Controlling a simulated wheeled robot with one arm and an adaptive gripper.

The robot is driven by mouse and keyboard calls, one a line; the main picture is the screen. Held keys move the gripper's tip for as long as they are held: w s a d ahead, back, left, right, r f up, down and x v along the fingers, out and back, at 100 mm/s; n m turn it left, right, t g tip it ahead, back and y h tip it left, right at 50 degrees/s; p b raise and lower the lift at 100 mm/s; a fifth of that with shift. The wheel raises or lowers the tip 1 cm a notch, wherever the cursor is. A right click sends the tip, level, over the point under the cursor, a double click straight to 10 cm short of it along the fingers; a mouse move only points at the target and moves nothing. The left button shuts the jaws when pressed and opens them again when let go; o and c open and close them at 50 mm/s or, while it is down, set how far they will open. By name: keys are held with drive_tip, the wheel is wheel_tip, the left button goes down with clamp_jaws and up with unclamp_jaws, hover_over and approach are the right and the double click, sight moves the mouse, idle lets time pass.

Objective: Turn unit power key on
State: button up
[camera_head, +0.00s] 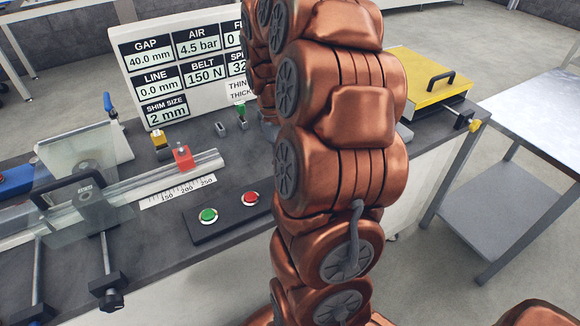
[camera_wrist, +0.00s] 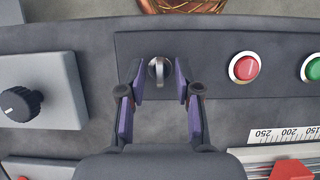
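The power key (camera_wrist: 159,71) is a small silver knob on a dark control panel (camera_wrist: 205,62), in the upper middle of the wrist view. Its grip bar runs roughly up and down in that view. My gripper (camera_wrist: 160,84) is open, with one purple-grey finger on each side of the key and a visible gap on both sides. How far the fingertips stand above the panel I cannot tell. In the head view the panel (camera_head: 218,228) shows in part; my arm hides the key and my gripper.
A red button (camera_wrist: 245,67) and a green button (camera_wrist: 314,69) sit right of the key in the wrist view. A grey box (camera_wrist: 62,86) with a black knob (camera_wrist: 20,104) stands left. In the head view, a readout board (camera_head: 140,88) stands behind and a yellow-lidded box (camera_head: 425,78) right.

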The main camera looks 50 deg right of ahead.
drive_tip(key=shift+r, duration=0.1)
drive_tip(key=v, duration=1.1)
drive_tip(key=shift+r, duration=0.4)
drive_tip(key=shift+w, duration=0.15)
idle(0.3)
drive_tip(key=s+a+r+n+t+h+p, duration=0.1)
drive_tip(key=s+a+p, duration=0.1)
drive_tip(key=a, duration=0.5)
drive_tip(key=s+a+n+p, duration=0.1)
drive_tip(key=s+a+p, duration=0.15)
drive_tip(key=a, duration=0.45)
drive_tip(key=s+a+f+n+t+p, duration=0.1)
drive_tip(key=s+a+f+p, duration=0.2)
drive_tip(key=s+a, duration=0.7)
drive_tip(key=shift+s+f+n+t, duration=0.3)
drive_tip(key=shift+s+f, duration=0.15)
drive_tip(key=shift+s, duration=0.25)
